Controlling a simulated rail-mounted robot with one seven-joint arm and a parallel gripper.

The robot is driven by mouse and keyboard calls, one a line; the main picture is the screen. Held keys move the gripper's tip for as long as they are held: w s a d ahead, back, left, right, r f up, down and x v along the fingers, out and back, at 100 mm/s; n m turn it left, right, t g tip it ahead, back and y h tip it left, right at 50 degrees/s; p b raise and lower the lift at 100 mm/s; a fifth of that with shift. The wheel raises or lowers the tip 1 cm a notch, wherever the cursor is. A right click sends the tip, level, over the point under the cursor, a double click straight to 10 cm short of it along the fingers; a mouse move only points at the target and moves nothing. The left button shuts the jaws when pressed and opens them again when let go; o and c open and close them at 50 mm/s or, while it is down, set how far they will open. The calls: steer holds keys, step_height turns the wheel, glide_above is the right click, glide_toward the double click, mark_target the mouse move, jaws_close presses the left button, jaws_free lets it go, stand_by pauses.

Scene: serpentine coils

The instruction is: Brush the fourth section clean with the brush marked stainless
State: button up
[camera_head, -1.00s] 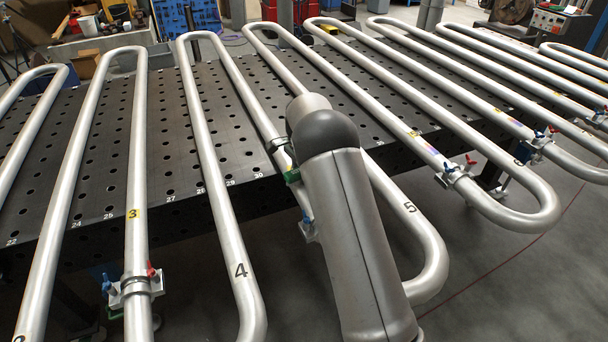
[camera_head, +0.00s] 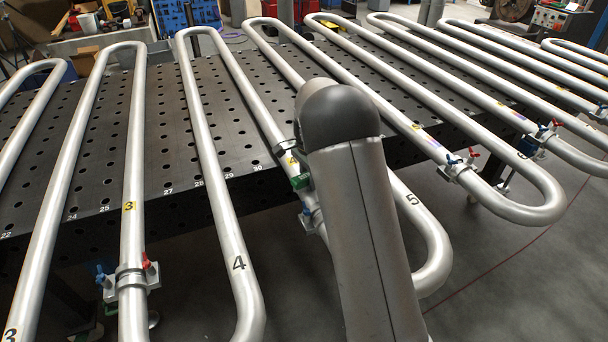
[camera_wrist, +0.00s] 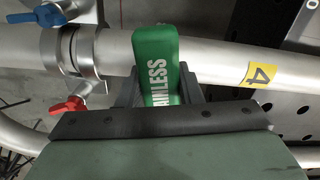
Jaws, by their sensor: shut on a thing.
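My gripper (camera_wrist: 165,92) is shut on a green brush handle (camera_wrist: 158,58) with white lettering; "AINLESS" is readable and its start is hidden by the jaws. In the wrist view the brush overlaps the silver pipe with the yellow 4 tag (camera_wrist: 262,74), left of that tag. Its bristles are hidden, so I cannot tell whether they touch the pipe. In the head view a green bit of the brush (camera_head: 300,182) shows beside my arm, just below the yellow 4 tag (camera_head: 292,160). My jaws are hidden there.
A clamp (camera_wrist: 71,52) with a blue and a red handle holds the pipe left of the brush. Other pipe runs, tagged 3 (camera_head: 129,206) and 5 (camera_head: 416,127), lie either side over the perforated black table (camera_head: 170,160). Open floor shows in front.

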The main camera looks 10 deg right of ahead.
steer(key=shift+s+d+f, duration=0.1)
steer(key=shift+s+f, duration=0.05)
steer(key=shift+s, duration=0.4)
steer(key=shift+s+d+b, duration=0.15)
steer(key=shift+s+b, duration=0.3)
steer(key=shift+s, duration=0.4)
step_height(320, 180, up, 5)
steer(key=p, duration=0.3)
steer(key=shift+f, duration=0.15)
step_height(320, 180, up, 4)
steer(key=shift+f+p, duration=0.15)
steer(key=shift+p, duration=1)
